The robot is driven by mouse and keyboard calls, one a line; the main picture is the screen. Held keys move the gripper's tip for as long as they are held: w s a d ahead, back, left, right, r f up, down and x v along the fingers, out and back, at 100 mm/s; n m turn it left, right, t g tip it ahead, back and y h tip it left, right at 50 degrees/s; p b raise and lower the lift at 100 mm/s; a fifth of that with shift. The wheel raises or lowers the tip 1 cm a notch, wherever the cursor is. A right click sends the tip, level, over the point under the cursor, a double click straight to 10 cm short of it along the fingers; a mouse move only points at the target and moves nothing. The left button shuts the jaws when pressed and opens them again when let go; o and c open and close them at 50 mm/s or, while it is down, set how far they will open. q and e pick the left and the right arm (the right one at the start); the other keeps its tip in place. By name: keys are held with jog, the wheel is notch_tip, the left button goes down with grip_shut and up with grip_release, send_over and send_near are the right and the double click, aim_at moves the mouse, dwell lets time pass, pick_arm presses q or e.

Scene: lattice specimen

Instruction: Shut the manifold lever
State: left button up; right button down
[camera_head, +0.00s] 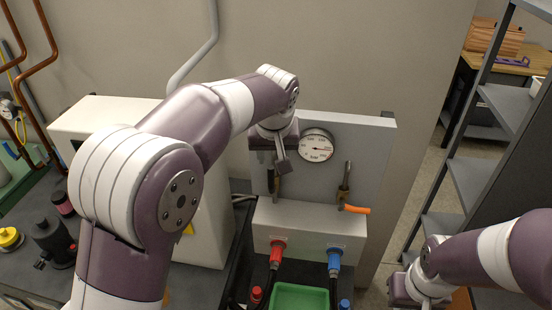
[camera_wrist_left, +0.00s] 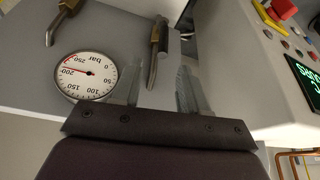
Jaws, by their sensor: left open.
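The manifold panel (camera_head: 375,150) is a grey upright board with a round bar gauge (camera_head: 317,146). On its right, a brass valve (camera_head: 344,190) has an orange-tipped lever (camera_head: 355,209) sticking out sideways to the right. A second slim brass fitting (camera_head: 276,186) hangs left of the gauge, partly hidden by my left gripper (camera_head: 280,166). In the left wrist view, a brass piece with a dark end (camera_wrist_left: 154,55) shows between the two open fingers (camera_wrist_left: 158,88); contact cannot be told. The gauge (camera_wrist_left: 86,76) also shows there, upside down. My right gripper (camera_head: 416,300) is low at the right, its fingers cut off.
Below the panel, a pale box (camera_head: 310,222) carries a red coupling (camera_head: 277,247) and a blue coupling (camera_head: 334,260) with black hoses. A green tray (camera_head: 300,296) lies beneath. A white cabinet (camera_head: 90,115) stands left, grey shelves (camera_head: 475,180) right.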

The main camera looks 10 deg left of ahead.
aim_at(270, 168)
pick_arm(q)
jog(key=b+x, duration=0.1)
jog(key=x, duration=0.1)
jog(key=b+x, duration=0.2)
jog(key=x, duration=0.1)
jog(key=a+b+x, duration=0.1)
jog(key=b+x, duration=0.1)
jog(key=x, duration=0.1)
jog(key=shift+s, duration=0.1)
jog(key=shift+w+d+f+p, duration=0.15)
jog(key=shift+w+f+p, duration=0.2)
jog(key=shift+p, duration=0.6)
jog(key=x, duration=0.2)
jog(key=shift+w+d+f+p, duration=0.2)
jog(key=shift+w+f+p, duration=0.05)
jog(key=shift+p, duration=0.15)
jog(key=shift+a+f, duration=0.1)
jog(key=shift+f, duration=0.15)
jog(key=shift+a+f, duration=0.1)
jog(key=shift+a, duration=0.1)
jog(key=shift+d, duration=0.15)
grip_shut()
